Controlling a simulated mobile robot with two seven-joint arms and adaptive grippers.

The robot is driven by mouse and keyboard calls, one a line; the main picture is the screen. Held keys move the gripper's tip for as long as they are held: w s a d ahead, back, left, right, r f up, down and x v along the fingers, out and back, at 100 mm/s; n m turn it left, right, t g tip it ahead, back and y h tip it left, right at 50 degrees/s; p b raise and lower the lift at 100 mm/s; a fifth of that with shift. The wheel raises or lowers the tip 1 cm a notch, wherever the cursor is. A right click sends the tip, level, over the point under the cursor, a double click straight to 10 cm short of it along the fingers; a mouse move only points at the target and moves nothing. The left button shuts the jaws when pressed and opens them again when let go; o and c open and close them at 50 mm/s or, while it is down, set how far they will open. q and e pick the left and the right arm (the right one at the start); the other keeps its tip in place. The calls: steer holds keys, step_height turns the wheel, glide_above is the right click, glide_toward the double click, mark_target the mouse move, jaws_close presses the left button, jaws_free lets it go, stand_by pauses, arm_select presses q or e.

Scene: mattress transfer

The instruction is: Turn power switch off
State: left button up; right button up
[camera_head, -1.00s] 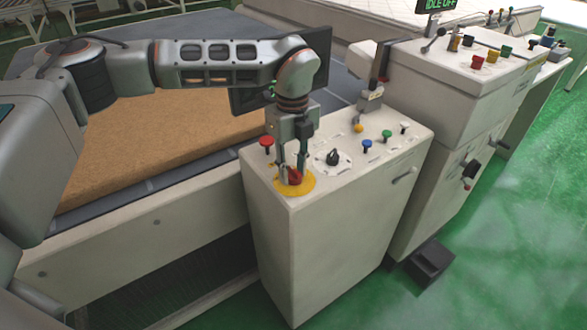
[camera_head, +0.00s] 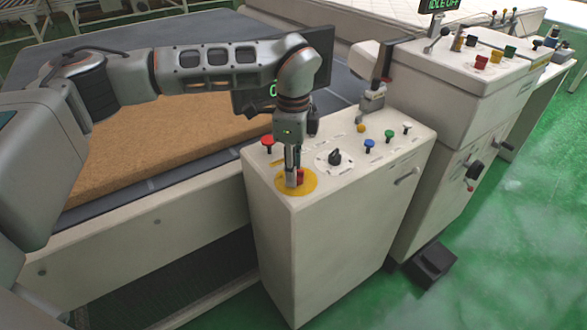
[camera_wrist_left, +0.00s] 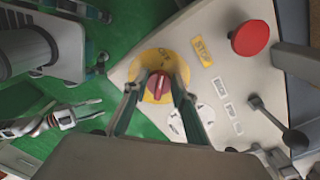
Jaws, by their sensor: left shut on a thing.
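The power switch is a red rotary knob (camera_head: 299,176) on a round yellow plate (camera_head: 311,182) at the front left corner of the white control box. My left gripper (camera_head: 294,182) points straight down over it, shut on the knob. In the left wrist view the red knob (camera_wrist_left: 158,84) sits between the two fingertips, on the yellow plate (camera_wrist_left: 150,63) with dark lettering. The gripper hides part of the knob in the head view.
A red mushroom button (camera_head: 267,142) stands behind the gripper, and a black selector knob (camera_head: 334,157) to its right. Blue, green and white buttons line the box's right side. A brown mattress (camera_head: 170,140) lies on the conveyor to the left.

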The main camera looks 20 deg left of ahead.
arm_select(q)
steer(key=shift+n, duration=0.3)
steer(key=o, duration=1.1)
steer(key=shift+c, duration=0.2)
steer(key=shift+r, duration=0.15)
step_height(320, 180, up, 12)
